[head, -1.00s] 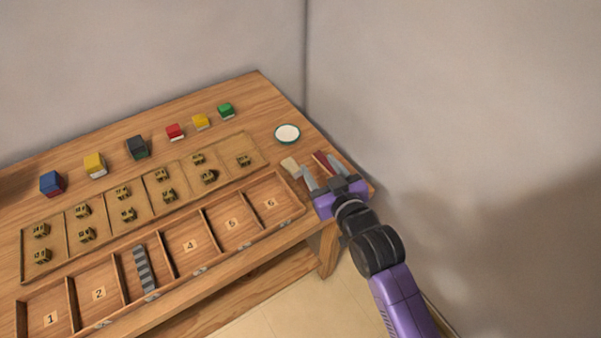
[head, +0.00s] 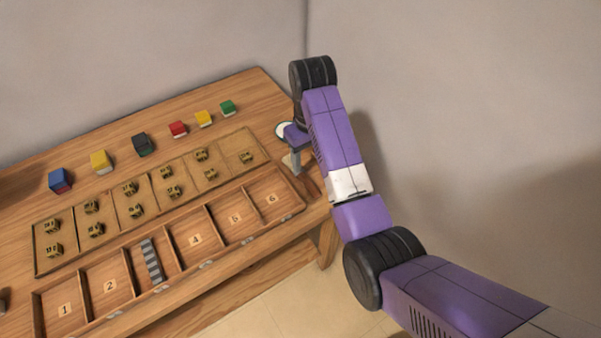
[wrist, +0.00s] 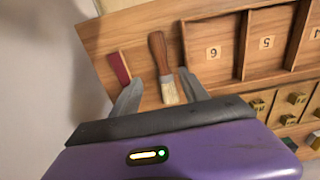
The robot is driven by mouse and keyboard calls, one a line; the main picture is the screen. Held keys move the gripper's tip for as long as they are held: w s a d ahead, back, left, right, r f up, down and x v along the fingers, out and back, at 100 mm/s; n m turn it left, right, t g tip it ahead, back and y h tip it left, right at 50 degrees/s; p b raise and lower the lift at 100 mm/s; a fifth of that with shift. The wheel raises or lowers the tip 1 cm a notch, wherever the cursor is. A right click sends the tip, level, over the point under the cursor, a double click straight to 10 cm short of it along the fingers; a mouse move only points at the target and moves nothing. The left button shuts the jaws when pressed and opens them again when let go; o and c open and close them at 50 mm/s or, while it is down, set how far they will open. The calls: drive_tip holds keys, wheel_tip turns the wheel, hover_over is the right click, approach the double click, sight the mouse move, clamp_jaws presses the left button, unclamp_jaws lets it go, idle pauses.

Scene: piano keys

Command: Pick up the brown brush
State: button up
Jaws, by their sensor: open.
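The brown brush (wrist: 160,58) lies on the table in the wrist view, its brown wooden handle toward the top and its pale bristles toward my gripper. My gripper (wrist: 160,92) is open and empty, with one finger on each side of the bristle end. I cannot tell how far the fingers are above the table. In the head view my gripper (head: 294,160) points down at the table's right end, just right of the compartment marked 6. My arm hides most of the brush there.
A red-handled object (wrist: 118,66) lies left of the brush, close to my left finger in the wrist view. A numbered wooden tray (head: 300,208) stands beside the brush. A round white-topped dish (head: 282,129) is partly behind my gripper. Walls stand behind and right.

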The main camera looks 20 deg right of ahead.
sight(307, 181)
drive_tip(key=shift+s+f, duration=0.15)
drive_tip(key=shift+s, duration=0.2)
drive_tip(key=shift+f, duration=0.35)
drive_tip(key=shift+s+a+f+p, duration=0.1)
drive_tip(key=shift+f+p, duration=0.2)
drive_tip(key=shift+f, duration=1.45)
drive_tip(key=shift+a+f+p, duration=0.1)
drive_tip(key=shift+f+p, duration=0.15)
drive_tip(key=shift+f, duration=1.45)
clamp_jaws()
